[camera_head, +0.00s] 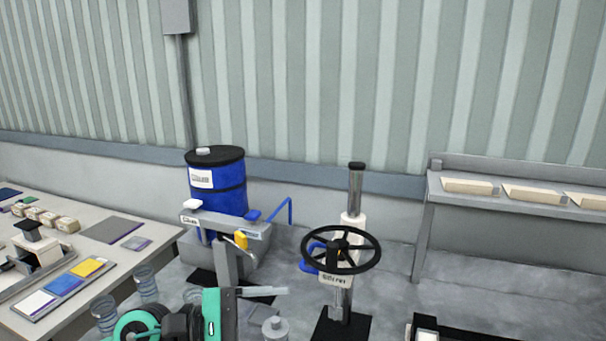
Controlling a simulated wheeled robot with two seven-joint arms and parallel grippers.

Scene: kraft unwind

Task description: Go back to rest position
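What looks like my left arm, green and black, comes in at the bottom left of the head view. My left gripper (282,291) seems to be at its end, with a pale grey finger pointing right. Only one finger shows clearly, so I cannot tell whether it is open or shut. I see nothing held at its tip. It appears in front of the floor between the blue drum (216,180) and the black handwheel (341,250). My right gripper is not in view.
A grey table (160,236) with colored cards and small blocks stands at the left. Clear cups (145,283) are near its edge. The handwheel stands on a column at the center. A grey shelf (447,189) with pale trays is at the right. Floor shows between column and shelf.

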